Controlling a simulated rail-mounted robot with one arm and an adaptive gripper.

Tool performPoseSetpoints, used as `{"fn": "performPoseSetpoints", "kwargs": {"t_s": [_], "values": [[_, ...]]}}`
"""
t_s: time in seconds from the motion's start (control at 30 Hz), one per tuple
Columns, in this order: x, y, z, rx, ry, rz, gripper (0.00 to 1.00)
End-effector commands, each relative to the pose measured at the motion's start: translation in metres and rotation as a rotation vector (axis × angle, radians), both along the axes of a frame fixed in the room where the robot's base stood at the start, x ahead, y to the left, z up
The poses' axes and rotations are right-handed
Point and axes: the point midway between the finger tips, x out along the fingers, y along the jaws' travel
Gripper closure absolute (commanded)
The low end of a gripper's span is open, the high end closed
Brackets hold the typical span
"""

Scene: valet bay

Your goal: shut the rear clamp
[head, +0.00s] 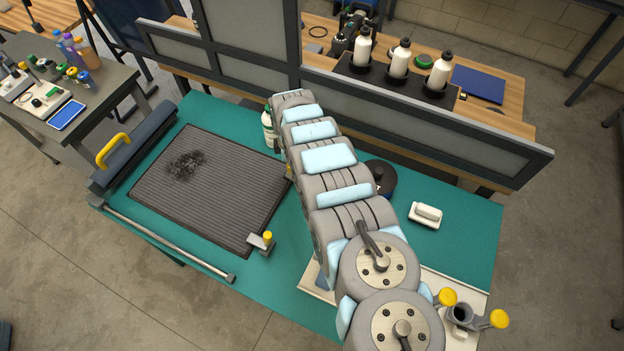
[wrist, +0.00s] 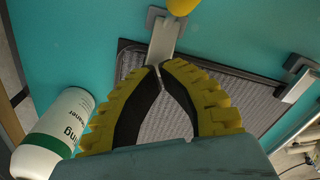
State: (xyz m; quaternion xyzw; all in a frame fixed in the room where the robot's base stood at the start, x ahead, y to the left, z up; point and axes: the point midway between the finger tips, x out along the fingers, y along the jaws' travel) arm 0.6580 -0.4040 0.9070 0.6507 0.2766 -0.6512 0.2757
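The rear clamp (wrist: 161,42) is a pale metal bar on a small grey base with a yellow knob (wrist: 183,5), at the top of the wrist view. Its bar reaches over the edge of the ribbed dark grey mat (head: 200,195). I cannot tell whether it presses on the mat. In the head view my arm hides most of it. My gripper (wrist: 160,67) has its yellow-and-black fingers shut, tips together, with nothing seen between them. The tips appear at the mat-side end of the bar; contact is unclear. The front clamp (head: 260,243) stands at the mat's near right corner.
A white bottle (wrist: 60,130) stands close to my gripper's left in the wrist view. A metal rail (head: 165,242) runs along the teal bench's front edge. A dark round object (head: 380,175) and a white block (head: 426,214) lie right of my arm. A grey partition (head: 430,120) stands behind.

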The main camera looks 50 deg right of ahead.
Motion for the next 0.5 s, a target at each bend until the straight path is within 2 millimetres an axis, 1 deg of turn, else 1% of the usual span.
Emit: {"fn": "performPoseSetpoints", "kwargs": {"t_s": [0.03,0.5], "values": [[0.000,0.000,0.007,0.000,0.000,0.000,1.00],[0.001,0.000,0.037,-0.001,-0.001,0.000,1.00]]}}
